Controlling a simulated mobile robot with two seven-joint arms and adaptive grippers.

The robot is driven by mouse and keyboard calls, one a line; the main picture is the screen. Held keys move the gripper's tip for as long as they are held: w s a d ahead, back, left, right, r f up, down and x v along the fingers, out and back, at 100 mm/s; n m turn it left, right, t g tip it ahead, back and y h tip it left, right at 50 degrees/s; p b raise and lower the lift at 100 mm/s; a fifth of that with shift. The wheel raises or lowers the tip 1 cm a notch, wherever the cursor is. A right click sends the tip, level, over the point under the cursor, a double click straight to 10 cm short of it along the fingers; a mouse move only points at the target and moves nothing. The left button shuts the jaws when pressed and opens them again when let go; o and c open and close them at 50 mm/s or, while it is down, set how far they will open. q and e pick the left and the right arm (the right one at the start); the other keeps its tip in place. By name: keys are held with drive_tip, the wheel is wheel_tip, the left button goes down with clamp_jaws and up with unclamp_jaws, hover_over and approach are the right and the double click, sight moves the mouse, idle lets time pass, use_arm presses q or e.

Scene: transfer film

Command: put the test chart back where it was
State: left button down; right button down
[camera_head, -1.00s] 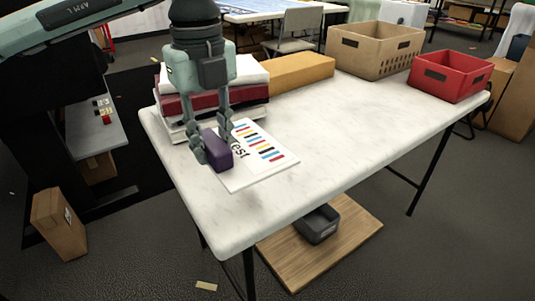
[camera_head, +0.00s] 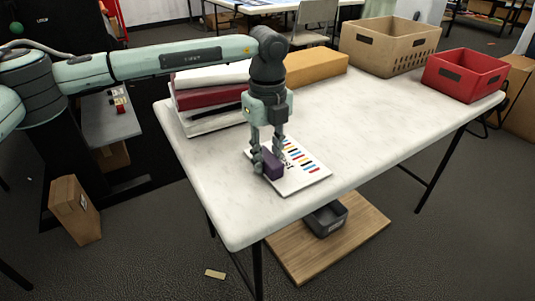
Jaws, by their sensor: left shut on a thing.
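The test chart (camera_head: 309,177) is a white sheet with coloured bars and dark lettering. It lies on, or very close over, the near left part of the white table, beside a stack of books. My left gripper (camera_head: 268,167) points down at the chart's left part. It is shut on a purple block (camera_head: 272,163) that stands at the chart's left side. The gripper's fingers cover part of the chart. Whether the block is joined to the chart I cannot tell. My right gripper is not in view.
The white table (camera_head: 368,113) has free room right of the chart. A book stack (camera_head: 208,101) stands at its left, with a yellow-brown box (camera_head: 316,67) behind. A tan crate (camera_head: 388,47) and a red crate (camera_head: 463,76) stand at the far right. A grey bin (camera_head: 326,219) sits on a board below.

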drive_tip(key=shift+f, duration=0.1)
use_arm(q)
drive_tip(key=shift+f, duration=0.1)
drive_tip(key=c, duration=1.2)
unclamp_jaws()
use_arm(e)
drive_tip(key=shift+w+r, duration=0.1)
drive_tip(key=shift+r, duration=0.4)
use_arm(q)
wheel_tip(320, 180, up, 2)
drive_tip(key=shift+r, duration=0.15)
wheel_tip(320, 180, up, 10)
drive_tip(key=shift+r+b, duration=0.1)
drive_tip(key=shift+b, duration=0.5)
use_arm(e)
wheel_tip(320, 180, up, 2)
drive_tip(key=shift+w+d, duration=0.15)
